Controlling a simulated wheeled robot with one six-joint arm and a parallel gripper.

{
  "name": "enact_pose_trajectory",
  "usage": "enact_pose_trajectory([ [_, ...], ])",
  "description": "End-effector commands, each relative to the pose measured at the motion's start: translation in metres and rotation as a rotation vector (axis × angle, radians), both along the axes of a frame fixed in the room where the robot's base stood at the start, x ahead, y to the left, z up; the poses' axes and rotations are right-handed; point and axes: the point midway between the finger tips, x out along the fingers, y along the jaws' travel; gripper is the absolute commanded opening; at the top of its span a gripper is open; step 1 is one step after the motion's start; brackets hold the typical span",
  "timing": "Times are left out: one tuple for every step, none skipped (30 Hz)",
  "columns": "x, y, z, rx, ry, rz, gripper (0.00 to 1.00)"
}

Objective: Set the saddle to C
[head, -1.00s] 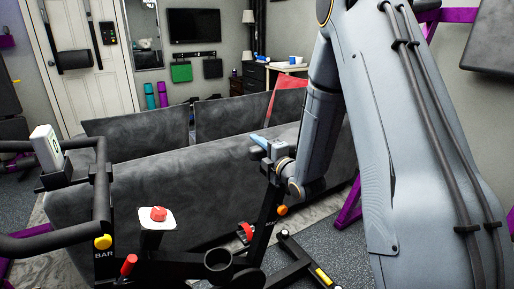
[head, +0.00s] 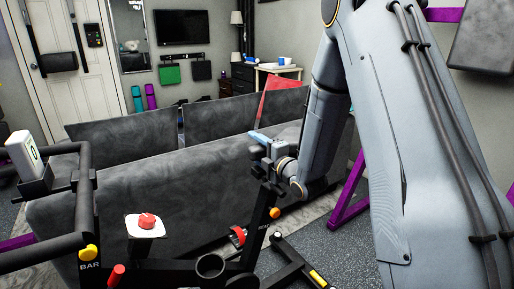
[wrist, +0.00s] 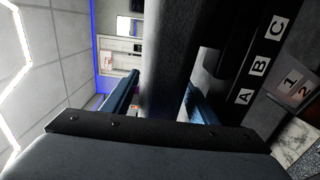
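The exercise bike's black seat post (head: 258,232) rises in the lower middle of the head view, with an orange knob (head: 275,213) on it. My gripper (head: 258,138) is at the top of this post, its blue finger pointing left. No saddle pad shows clearly in the head view. In the wrist view, the blue fingers (wrist: 160,100) stand apart. A dark grey textured surface shows between them; I cannot tell whether it is saddle or sofa, or whether they touch it. Right of them, a black bar (wrist: 232,75) carries white labels A, B and C.
A grey sofa (head: 110,190) stretches behind the bike. The handlebar (head: 85,200) with a white display (head: 22,155) is at left. A red knob (head: 147,221) sits on a white plate. A plate labelled 1 and 2 (wrist: 297,84) is beside the lettered bar.

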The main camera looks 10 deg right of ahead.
Motion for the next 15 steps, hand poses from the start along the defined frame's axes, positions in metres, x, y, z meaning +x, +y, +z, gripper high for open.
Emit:
enact_pose_trajectory([
  [0.000,0.000,0.000,0.000,0.000,0.000,0.54],
  [0.000,0.000,0.000,0.000,0.000,0.000,0.54],
  [0.000,0.000,0.000,0.000,-0.001,-0.001,0.54],
  [0.000,-0.001,0.000,0.000,-0.001,-0.001,0.54],
  [0.000,-0.001,0.000,0.000,-0.001,-0.001,0.54],
  [0.000,-0.001,0.000,0.000,-0.001,-0.001,0.54],
  [0.000,-0.001,0.000,0.000,-0.001,-0.001,0.54],
  [0.000,-0.001,0.000,0.000,-0.001,-0.001,0.54],
  [-0.001,-0.002,0.000,0.000,-0.001,-0.002,0.54],
  [-0.002,-0.002,0.000,0.000,0.000,-0.002,0.54],
  [-0.004,-0.003,0.000,0.000,0.000,-0.002,0.54],
  [-0.008,-0.005,0.000,0.000,0.001,-0.002,0.54],
  [-0.012,-0.007,0.000,0.000,0.001,-0.002,0.54],
  [-0.016,-0.009,0.000,0.000,0.000,-0.003,0.54],
  [-0.022,-0.011,0.000,0.000,0.000,-0.004,0.54],
])
